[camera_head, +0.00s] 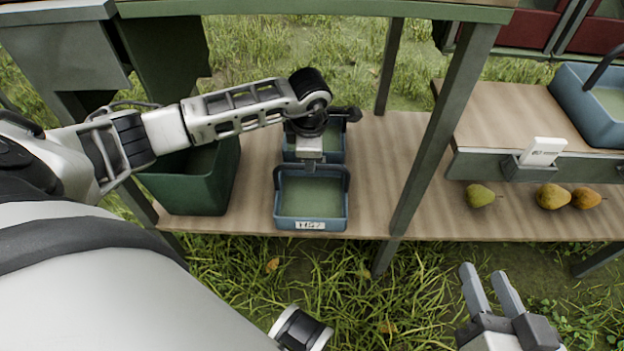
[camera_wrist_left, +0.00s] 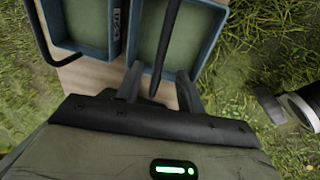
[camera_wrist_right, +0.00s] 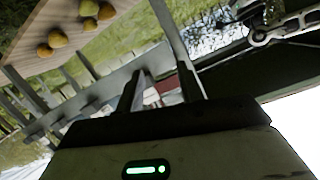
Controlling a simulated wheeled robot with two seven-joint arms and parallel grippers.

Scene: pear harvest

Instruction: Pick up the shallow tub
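The front blue tub (camera_head: 290,222), low-walled with a label on its front, stands on the lower wooden shelf. My left gripper (camera_head: 312,168) points down at its raised handle. In the left wrist view, the dark handle bar (camera_wrist_left: 167,45) runs between the open fingers (camera_wrist_left: 160,88), with gaps at both sides. The front tub's wall (camera_wrist_left: 213,42) shows there too. A similar blue tub (camera_head: 336,153) stands behind, partly hidden by my left arm; its label side shows in the left wrist view (camera_wrist_left: 96,50). My right gripper (camera_head: 489,290) is open and empty over grass, away from the tubs.
A deep green bin (camera_head: 190,190) stands left of the tubs, partly under my left arm. A shelf post (camera_head: 440,130) rises to the right. Several pears (camera_head: 480,195) lie further right, below a bench carrying another blue tub (camera_head: 590,110).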

